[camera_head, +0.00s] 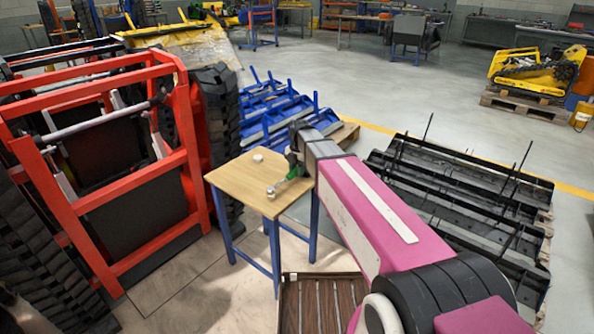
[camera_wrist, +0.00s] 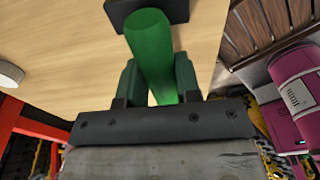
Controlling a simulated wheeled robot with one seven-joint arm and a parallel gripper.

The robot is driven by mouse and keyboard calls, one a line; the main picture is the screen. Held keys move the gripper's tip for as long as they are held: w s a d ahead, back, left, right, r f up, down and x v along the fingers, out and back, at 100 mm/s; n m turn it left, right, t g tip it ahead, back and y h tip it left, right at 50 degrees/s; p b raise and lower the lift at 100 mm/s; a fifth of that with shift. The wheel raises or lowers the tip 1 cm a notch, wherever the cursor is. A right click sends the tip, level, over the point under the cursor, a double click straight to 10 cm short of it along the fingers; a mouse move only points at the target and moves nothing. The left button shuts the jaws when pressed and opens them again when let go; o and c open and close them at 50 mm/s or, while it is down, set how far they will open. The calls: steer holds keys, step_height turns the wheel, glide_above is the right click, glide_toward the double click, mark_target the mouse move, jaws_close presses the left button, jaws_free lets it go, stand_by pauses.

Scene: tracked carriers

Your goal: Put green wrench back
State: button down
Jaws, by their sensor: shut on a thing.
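The green wrench (camera_head: 294,172) is over the small wooden table (camera_head: 236,181), at its right side. In the wrist view its thick green handle (camera_wrist: 151,45) runs between the two fingers of my gripper (camera_wrist: 157,80), which is shut on it. The handle's far end meets a dark flat piece (camera_wrist: 122,14) against the wooden top; I cannot tell whether this is part of the wrench or a separate thing. In the head view my gripper (camera_head: 292,160) is small and partly hidden by my arm. Whether the wrench touches the table is unclear.
A small pale round thing (camera_head: 257,157) lies on the table; another (camera_head: 270,190) is near the wrench's lower end. A red frame machine (camera_head: 96,198) stands close left. Blue racks (camera_head: 275,110) are behind, black racks (camera_head: 460,190) right, and a brown slatted piece (camera_head: 318,305) in front.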

steer(key=c, duration=0.8)
jaws_free()
step_height(320, 180, up, 12)
steer(key=s+d+f+m, duration=0.6)
steer(key=m, duration=0.3)
steer(key=s+d+f+m, duration=0.6)
steer(key=f+m, duration=0.1)
steer(key=m, duration=0.3)
steer(key=s+d+f+m, duration=0.6)
steer(key=d+f+m, duration=0.1)
steer(key=m, duration=0.2)
steer(key=shift+s+t+h, duration=0.3)
steer(key=shift+t, duration=0.1)
